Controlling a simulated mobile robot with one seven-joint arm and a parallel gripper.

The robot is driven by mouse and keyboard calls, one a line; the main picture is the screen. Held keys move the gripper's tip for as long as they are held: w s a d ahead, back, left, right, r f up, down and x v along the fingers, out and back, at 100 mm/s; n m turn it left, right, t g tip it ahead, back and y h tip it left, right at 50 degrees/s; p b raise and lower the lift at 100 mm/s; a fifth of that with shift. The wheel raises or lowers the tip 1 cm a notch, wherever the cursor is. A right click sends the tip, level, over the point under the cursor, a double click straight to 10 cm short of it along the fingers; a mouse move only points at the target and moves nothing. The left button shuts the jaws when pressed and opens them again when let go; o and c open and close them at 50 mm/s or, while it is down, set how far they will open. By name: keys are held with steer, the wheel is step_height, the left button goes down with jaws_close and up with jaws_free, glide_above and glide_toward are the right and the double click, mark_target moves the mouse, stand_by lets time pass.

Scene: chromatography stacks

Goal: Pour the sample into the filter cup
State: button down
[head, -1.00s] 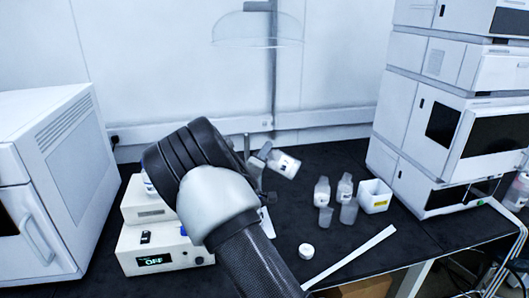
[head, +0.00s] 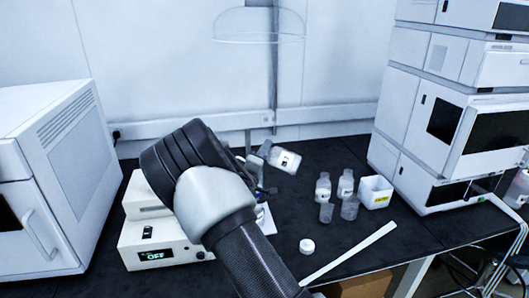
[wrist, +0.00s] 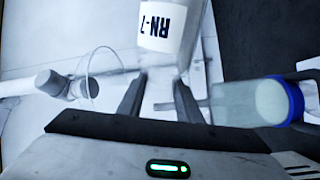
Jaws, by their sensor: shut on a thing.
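My gripper (wrist: 158,95) is shut on a clear bottle (wrist: 161,62) with a white label reading RN-7. In the head view this bottle (head: 286,160) is held above the bench, tipped well over on its side, with its labelled end to the right. My arm covers much of the gripper there. In the wrist view a clear vessel with a blue ring or cap (wrist: 246,103) lies to the right of the fingers, apart from the held bottle. I cannot tell if it is the filter cup. The area behind my arm in the head view is hidden.
A white device with an OFF display (head: 158,254) stands left of my arm. Several small bottles and cups (head: 323,188) stand by a white box (head: 376,193). A white cap (head: 307,245) and a white strip (head: 350,252) lie in front. An instrument stack (head: 440,120) stands right.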

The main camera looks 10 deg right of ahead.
steer(key=shift+a+f+n, duration=0.1)
steer(key=shift+f+n, duration=0.35)
steer(key=shift+n, duration=0.15)
steer(key=shift+f, duration=0.1)
steer(key=shift+w+a+f+n, duration=0.15)
steer(key=shift+f+n, duration=0.2)
steer(key=shift+n, duration=0.25)
steer(key=shift+f, duration=0.1)
steer(key=shift+a+f+n, duration=0.15)
steer(key=shift+f+n, duration=0.1)
steer(key=shift+n, duration=0.35)
steer(key=shift+w, duration=0.1)
